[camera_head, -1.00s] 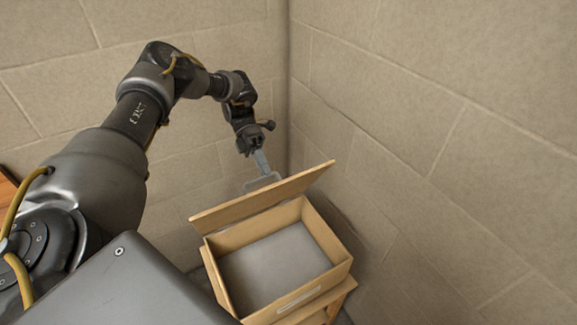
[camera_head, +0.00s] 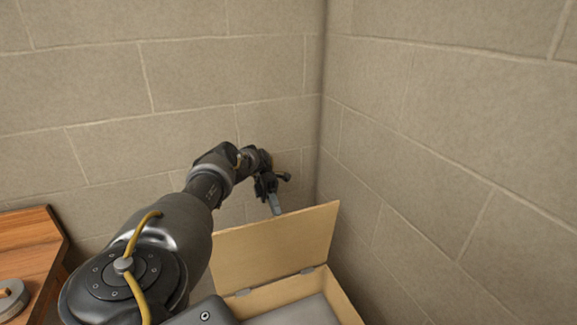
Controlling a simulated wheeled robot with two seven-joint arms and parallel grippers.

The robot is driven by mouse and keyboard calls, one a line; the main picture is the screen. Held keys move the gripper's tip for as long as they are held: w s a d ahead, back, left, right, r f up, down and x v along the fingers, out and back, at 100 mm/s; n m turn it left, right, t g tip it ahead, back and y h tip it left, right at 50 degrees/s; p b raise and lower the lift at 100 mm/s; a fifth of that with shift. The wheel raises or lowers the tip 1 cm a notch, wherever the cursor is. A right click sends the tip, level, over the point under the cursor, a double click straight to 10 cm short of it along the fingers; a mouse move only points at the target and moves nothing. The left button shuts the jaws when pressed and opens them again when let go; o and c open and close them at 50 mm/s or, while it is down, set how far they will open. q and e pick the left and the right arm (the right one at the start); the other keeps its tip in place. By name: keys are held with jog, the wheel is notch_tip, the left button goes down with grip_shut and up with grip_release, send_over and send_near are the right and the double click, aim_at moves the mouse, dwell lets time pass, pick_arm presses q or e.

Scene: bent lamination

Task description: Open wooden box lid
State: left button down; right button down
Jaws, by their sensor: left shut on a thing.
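The wooden box (camera_head: 347,306) is at the bottom of the view, cut off by the lower edge, with a grey bottom inside. Its lid (camera_head: 275,247) stands raised on the far side, with hinges along its lower edge. My left gripper (camera_head: 275,205) is behind the lid's top edge. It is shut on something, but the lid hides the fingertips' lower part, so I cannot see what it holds. My right gripper is not in view.
A wooden table (camera_head: 28,250) stands at the left, with a grey round object (camera_head: 12,298) on it. Block walls meet in a corner close behind the box. The right wall runs close along the box's right side.

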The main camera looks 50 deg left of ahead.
pick_arm(q)
jog(key=shift+s+a+f, duration=0.2)
jog(key=shift+f, duration=0.6)
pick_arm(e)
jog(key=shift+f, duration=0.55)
pick_arm(q)
jog(key=c, duration=1.8)
grip_release()
jog(key=shift+o, duration=1.1)
jog(key=shift+w+a+f, duration=0.15)
jog(key=shift+a, duration=0.1)
jog(key=shift+o, duration=0.5)
jog(key=shift+w+a+f, duration=0.1)
jog(key=shift+a+f, duration=0.1)
jog(key=shift+a, duration=0.1)
jog(key=shift+d+r, duration=0.15)
jog(key=shift+r, duration=0.1)
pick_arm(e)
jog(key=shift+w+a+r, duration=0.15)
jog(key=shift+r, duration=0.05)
pick_arm(q)
jog(key=shift+w, duration=0.1)
jog(key=shift+r, duration=0.1)
